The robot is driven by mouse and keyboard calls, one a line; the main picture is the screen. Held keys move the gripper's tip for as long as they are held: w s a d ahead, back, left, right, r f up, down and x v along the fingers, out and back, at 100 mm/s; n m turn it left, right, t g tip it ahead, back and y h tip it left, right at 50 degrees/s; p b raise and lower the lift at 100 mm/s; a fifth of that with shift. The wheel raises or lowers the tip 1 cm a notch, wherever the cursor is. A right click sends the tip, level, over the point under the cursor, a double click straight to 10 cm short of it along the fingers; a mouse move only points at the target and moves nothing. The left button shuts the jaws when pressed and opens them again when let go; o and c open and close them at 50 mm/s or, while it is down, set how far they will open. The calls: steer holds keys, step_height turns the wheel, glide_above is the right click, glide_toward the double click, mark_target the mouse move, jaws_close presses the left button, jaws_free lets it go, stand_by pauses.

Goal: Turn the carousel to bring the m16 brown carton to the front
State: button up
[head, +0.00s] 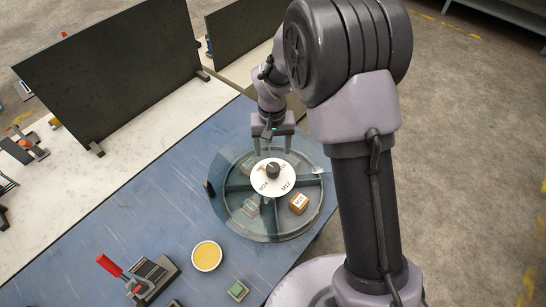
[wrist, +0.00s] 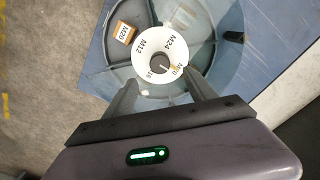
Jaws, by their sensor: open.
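The carousel (head: 232,226) is a round, grey-walled tray with divided compartments under a clear cover, on the blue table. Its white hub disc (head: 262,187) has a dark knob and size labels; M12 and M24 read in the wrist view (wrist: 150,52). An orange-brown carton (head: 299,203) sits in the compartment at the lower right; its label looks like M20 in the wrist view (wrist: 124,32). I cannot make out an M16 carton. My gripper (head: 273,153) is open and empty, over the far side of the carousel; its two fingers (wrist: 161,80) point toward the hub.
A yellow-topped round dish (head: 207,256), a small green-topped block (head: 237,290) and a red-handled clamp (head: 150,275) stand on the blue table (head: 185,195) left of the carousel. Dark panels (head: 110,65) stand behind. Bare floor lies to the right.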

mark_target(273, 167)
steer(key=f, duration=1.2)
steer(key=shift+w+d+b, duration=0.1)
steer(key=shift+w+b, duration=0.2)
steer(key=shift+w, duration=0.05)
jaws_close()
